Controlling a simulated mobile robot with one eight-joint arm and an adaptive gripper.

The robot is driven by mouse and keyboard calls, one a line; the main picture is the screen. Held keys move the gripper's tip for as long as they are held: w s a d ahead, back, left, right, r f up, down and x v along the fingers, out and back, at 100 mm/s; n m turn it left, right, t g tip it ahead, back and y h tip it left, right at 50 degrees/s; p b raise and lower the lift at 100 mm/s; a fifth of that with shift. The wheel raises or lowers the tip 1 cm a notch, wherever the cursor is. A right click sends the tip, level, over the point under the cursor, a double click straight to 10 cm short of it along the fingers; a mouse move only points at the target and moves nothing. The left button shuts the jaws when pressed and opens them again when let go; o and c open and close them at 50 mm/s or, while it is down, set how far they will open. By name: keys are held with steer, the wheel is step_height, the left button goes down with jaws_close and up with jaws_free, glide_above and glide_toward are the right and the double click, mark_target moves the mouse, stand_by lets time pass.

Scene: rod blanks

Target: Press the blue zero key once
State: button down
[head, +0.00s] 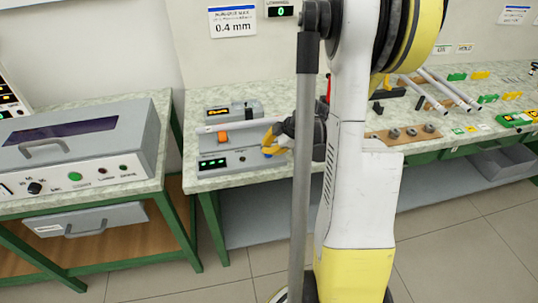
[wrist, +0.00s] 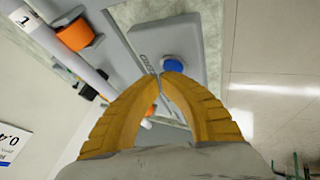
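The blue zero key (wrist: 172,64) is a round blue button on a grey panel, seen in the wrist view just beyond my fingertips. My gripper (wrist: 160,76) has its two yellow fingers together at the tips, with nothing seen between them. The tips overlap the near edge of the key in the picture; I cannot tell whether they touch it. In the head view my gripper (head: 272,140) is over the right side of the grey measuring device (head: 225,168).
A white rod (head: 230,126) lies across the device beside an orange block (head: 222,139). The device has a green display (head: 213,163). A grey oven-like box (head: 80,150) stands on the left table. Rods (head: 445,90) and coloured blocks lie on the right bench.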

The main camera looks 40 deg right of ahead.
steer(key=shift+f+b, duration=0.4)
steer(key=shift+b, duration=0.05)
stand_by(0.4)
steer(key=shift+r, duration=0.1)
steer(key=shift+r+p, duration=0.6)
steer(key=shift+r, duration=0.15)
steer(key=shift+r+p, duration=1.8)
steer(key=shift+r, duration=0.7)
